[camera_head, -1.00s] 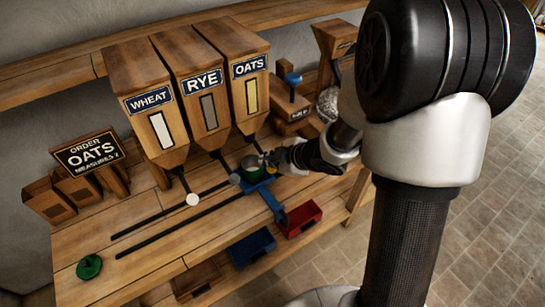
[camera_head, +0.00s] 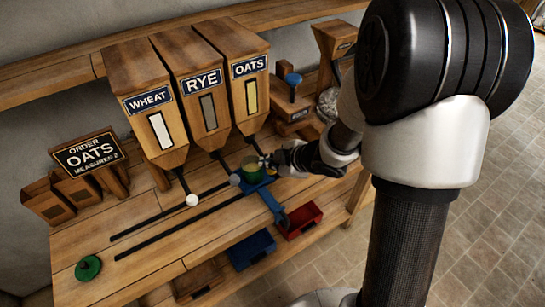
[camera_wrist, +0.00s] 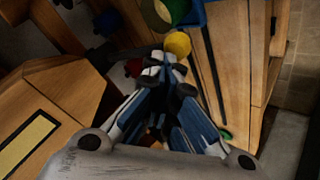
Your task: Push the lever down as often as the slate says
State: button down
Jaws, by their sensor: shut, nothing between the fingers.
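The slate (camera_head: 87,154) reads ORDER OATS MEASURES 2. The OATS hopper (camera_head: 250,70) is the right one of three. Its lever's yellow knob (camera_wrist: 178,44) is just beyond my fingertips in the wrist view; whether they touch is unclear. In the head view my gripper (camera_head: 268,163) is at the OATS lever and hides much of it. My gripper, also in the wrist view (camera_wrist: 166,68), is shut and empty. A green cup (camera_head: 250,169) sits on a blue carriage (camera_head: 268,199) below the OATS spout.
The WHEAT lever has a white knob (camera_head: 193,200) and the RYE lever a grey one (camera_head: 235,180). Blue (camera_head: 252,250) and red (camera_head: 300,222) bins are below the front edge. A wooden mill stands right.

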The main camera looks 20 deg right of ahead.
jog(key=shift+r+p, duration=3)
notch_tip(320, 180, up, 5)
jog(key=p, duration=0.5)
